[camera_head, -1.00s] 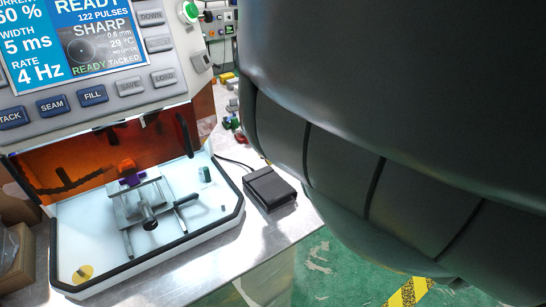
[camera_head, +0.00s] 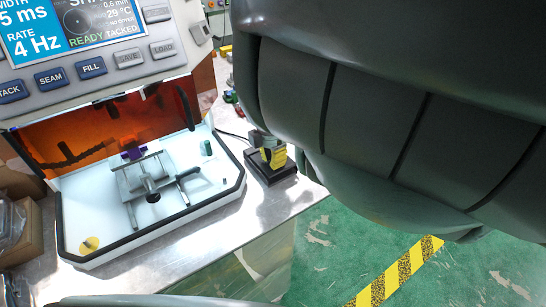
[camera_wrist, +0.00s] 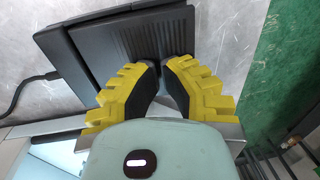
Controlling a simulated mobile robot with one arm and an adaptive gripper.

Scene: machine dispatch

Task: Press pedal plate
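The black foot pedal (camera_head: 285,176) sits on the metal table to the right of the machine's open chamber. Its ribbed plate (camera_wrist: 125,35) fills the top middle of the wrist view. My gripper (camera_head: 268,158) has yellow fingers with dark pads and is over the pedal, hiding part of it. In the wrist view my gripper (camera_wrist: 161,66) has its fingertips almost together at the plate's near part, with nothing seen between them. I cannot tell whether the tips touch the plate.
The machine's white chamber tray (camera_head: 85,205) with a fixture is left of the pedal. The button panel (camera_head: 95,75) stands above it. A cable (camera_wrist: 30,84) runs from the pedal. The table edge (camera_head: 310,205) is close on the right, with green floor beyond.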

